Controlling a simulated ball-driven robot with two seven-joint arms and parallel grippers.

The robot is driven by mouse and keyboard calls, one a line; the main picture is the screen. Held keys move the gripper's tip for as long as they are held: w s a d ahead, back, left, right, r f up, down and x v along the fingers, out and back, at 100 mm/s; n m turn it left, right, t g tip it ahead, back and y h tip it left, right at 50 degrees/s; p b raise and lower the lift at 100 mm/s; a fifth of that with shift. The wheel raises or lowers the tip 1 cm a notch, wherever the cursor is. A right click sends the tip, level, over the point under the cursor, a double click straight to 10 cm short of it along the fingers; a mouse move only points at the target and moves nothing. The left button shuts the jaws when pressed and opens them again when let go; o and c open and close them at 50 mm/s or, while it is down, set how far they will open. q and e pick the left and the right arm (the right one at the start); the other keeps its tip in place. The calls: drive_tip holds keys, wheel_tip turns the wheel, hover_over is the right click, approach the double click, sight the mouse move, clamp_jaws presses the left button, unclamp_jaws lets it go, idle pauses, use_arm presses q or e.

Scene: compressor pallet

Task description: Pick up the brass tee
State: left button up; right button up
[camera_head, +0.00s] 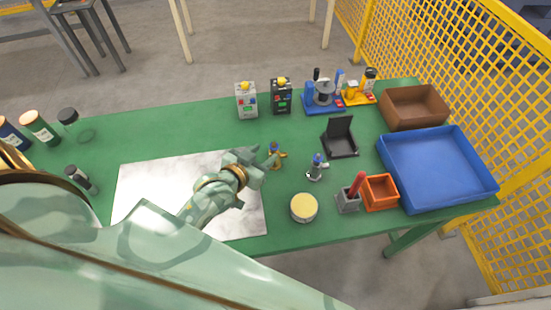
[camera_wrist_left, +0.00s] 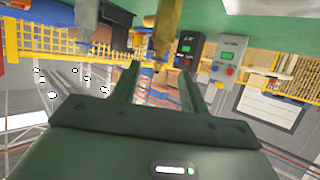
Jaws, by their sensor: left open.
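The brass tee (camera_head: 277,156) is a small brass-coloured fitting with a blue part at its top. It stands on the green table, just past the right edge of the pale sheet. My left gripper (camera_head: 263,160) is open just to the left of it. In the left wrist view, which looks upside down, the brass tee (camera_wrist_left: 164,38) shows beyond and between the spread fingers (camera_wrist_left: 158,78). I cannot tell whether any finger touches it. A similar silvery fitting with a blue top (camera_head: 316,168) stands to its right. My right gripper is not in view.
A round yellow-topped tin (camera_head: 304,208), a grey holder with a red handle (camera_head: 348,199) and an orange bin (camera_head: 380,192) stand front right. A black stand (camera_head: 340,139) and grey and black boxes (camera_head: 246,101) (camera_head: 281,97) are behind. A blue tray (camera_head: 437,168) is far right.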

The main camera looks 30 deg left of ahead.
sight(273, 148)
use_arm(q)
drive_tip(key=x, duration=0.3)
drive_tip(key=shift+b, duration=0.3)
drive_tip(key=b+x, duration=0.1)
drive_tip(key=x, duration=0.4)
drive_tip(key=shift+w+f+b, duration=0.1)
drive_tip(key=shift+f+b, duration=0.15)
drive_tip(key=shift+b, duration=0.1)
drive_tip(key=shift+r, duration=0.1)
